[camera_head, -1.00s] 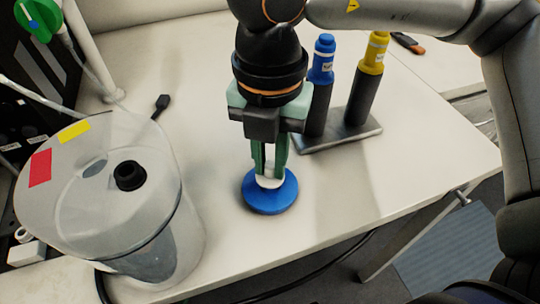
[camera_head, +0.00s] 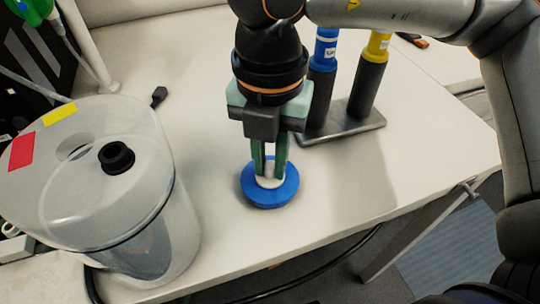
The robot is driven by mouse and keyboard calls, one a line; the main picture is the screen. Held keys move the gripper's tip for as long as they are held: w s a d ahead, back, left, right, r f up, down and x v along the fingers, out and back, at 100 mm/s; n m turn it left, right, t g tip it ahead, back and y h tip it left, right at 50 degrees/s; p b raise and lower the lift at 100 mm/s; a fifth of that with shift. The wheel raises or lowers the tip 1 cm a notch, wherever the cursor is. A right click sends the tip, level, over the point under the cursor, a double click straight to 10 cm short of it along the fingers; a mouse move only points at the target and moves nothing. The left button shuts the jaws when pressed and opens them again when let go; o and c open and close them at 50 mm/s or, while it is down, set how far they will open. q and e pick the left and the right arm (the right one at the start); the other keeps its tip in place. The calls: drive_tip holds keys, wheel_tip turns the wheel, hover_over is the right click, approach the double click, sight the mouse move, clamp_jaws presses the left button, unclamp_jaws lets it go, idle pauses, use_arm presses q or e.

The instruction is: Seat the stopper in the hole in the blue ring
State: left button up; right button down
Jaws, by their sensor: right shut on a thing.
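The blue ring (camera_head: 285,195) lies flat on the white table, near its front edge. A small white stopper (camera_head: 269,182) shows low between the fingertips of my right gripper (camera_head: 269,170), over the middle of the ring. The gripper points down and is shut on the stopper. The fingers hide part of the stopper and the ring's hole, so I cannot tell how deep the stopper sits. My left gripper is not in view.
A clear lidded container (camera_head: 150,215) with a black cap (camera_head: 117,157) stands at the left. Behind the gripper, a grey rack (camera_head: 345,124) holds a blue-topped tube (camera_head: 325,52) and a yellow-topped tube (camera_head: 377,48). The table right of the ring is clear.

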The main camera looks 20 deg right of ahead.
drive_tip(key=c, duration=0.7)
unclamp_jaws()
drive_tip(key=shift+f, duration=0.1)
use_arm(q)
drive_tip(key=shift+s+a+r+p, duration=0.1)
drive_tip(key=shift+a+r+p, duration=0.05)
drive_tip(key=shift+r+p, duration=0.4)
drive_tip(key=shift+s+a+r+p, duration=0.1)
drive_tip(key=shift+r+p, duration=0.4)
use_arm(e)
wheel_tip(320, 180, up, 13)
drive_tip(key=shift+f, duration=0.2)
